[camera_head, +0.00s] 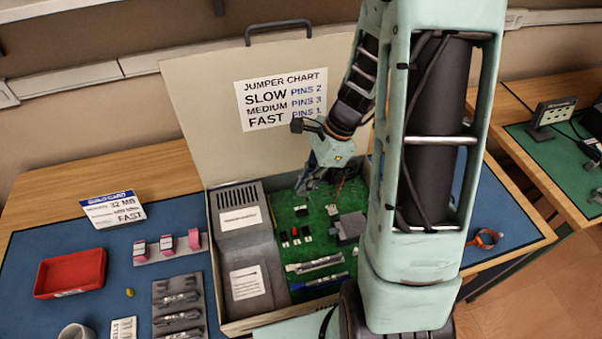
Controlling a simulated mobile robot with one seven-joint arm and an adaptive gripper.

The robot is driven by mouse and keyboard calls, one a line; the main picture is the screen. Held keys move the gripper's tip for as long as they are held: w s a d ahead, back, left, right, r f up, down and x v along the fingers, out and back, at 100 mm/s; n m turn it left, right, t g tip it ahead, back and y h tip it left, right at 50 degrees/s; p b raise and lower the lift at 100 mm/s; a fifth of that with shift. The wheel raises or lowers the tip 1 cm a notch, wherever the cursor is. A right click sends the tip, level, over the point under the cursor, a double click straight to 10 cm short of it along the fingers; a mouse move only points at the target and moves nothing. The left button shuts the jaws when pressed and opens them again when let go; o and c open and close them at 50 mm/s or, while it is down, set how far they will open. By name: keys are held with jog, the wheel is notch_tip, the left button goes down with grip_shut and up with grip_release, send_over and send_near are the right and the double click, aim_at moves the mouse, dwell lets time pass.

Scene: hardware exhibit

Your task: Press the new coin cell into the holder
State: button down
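My gripper (308,186) reaches down over the back part of a green circuit board (318,225) inside an open case. Its fingers are small and dark here, and I cannot tell whether they are open or shut or hold anything. I cannot make out the coin cell. A small pale part (332,210) sits on the board just below and right of the gripper; I cannot tell whether it is the coin cell holder. My arm hides the board's right side.
The raised lid (200,110) stands behind the board with a jumper chart (284,99). A grey housing (240,235) fills the case's left side. A red tray (98,266), pink-and-grey parts on a strip (178,258) and a grey rack (163,316) lie left on the blue mat.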

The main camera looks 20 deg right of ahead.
jog(key=b, duration=0.5)
send_over(299, 214)
jog(key=d, duration=0.2)
jog(key=shift+w+a+f, duration=0.1)
jog(key=shift+w+f, duration=0.05)
jog(key=shift+f, duration=1.25)
jog(key=shift+w+a+f, duration=0.1)
jog(key=shift+w+f, duration=0.05)
jog(key=shift+f, duration=1.25)
jog(key=shift+f, duration=0.5)
jog(key=shift+s+f+b, duration=0.1)
jog(key=shift+f+b, duration=1)
jog(key=shift+f, duration=0.1)
jog(key=c, duration=2.1)
grip_release()
jog(key=shift+o, duration=0.6)
jog(key=o, duration=0.4)
jog(key=shift+c, duration=0.2)
jog(key=shift+r+p, duration=0.65)
jog(key=shift+r, duration=0.1)
